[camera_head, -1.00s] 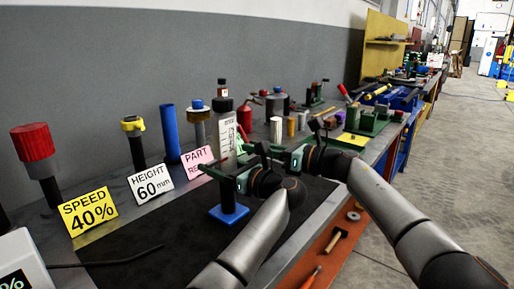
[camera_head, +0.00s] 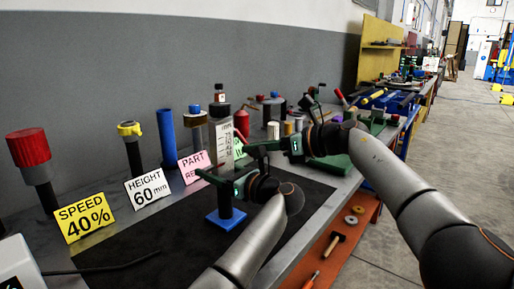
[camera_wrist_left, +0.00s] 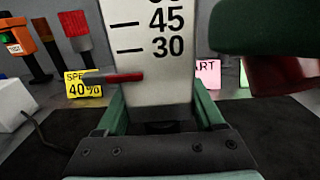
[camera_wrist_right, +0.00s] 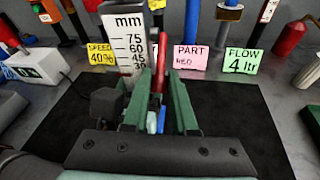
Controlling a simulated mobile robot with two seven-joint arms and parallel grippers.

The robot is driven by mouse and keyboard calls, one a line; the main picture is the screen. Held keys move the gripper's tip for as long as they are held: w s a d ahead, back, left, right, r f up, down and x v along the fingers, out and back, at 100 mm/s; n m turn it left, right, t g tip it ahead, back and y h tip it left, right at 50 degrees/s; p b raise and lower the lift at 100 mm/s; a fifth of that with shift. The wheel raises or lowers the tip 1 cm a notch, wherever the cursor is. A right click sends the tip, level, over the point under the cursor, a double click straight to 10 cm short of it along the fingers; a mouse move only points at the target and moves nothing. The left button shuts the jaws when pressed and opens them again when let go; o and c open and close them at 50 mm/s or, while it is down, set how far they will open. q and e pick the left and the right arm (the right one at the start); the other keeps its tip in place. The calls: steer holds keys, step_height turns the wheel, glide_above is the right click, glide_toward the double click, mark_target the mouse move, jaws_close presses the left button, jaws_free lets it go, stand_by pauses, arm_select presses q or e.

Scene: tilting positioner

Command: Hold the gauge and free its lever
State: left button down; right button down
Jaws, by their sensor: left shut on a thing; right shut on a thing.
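The gauge (camera_head: 224,150) is an upright white scale marked in mm, above a blue base (camera_head: 226,217) on the dark mat. My left gripper (camera_head: 224,182) is shut on its lower part. In the left wrist view the scale (camera_wrist_left: 152,60) stands between the green fingers, with a thin red pointer (camera_wrist_left: 113,77) across its left edge. My right gripper (camera_head: 268,148) is beside the gauge, to the right and a little higher. In the right wrist view its fingers are shut on a red bar, apparently the lever (camera_wrist_right: 162,72). Its joint with the gauge is hidden.
Signs for speed (camera_head: 85,217), height (camera_head: 149,188) and part (camera_head: 194,166) stand left of the gauge. Posts and bottles line the wall behind. Green fixtures (camera_head: 368,124) stand further along the bench. The dark mat (camera_head: 150,262) in front is mostly clear.

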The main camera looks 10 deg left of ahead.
steer(key=c, duration=0.7)
jaws_free()
steer(key=shift+s, duration=0.1)
steer(key=shift+a, duration=0.1)
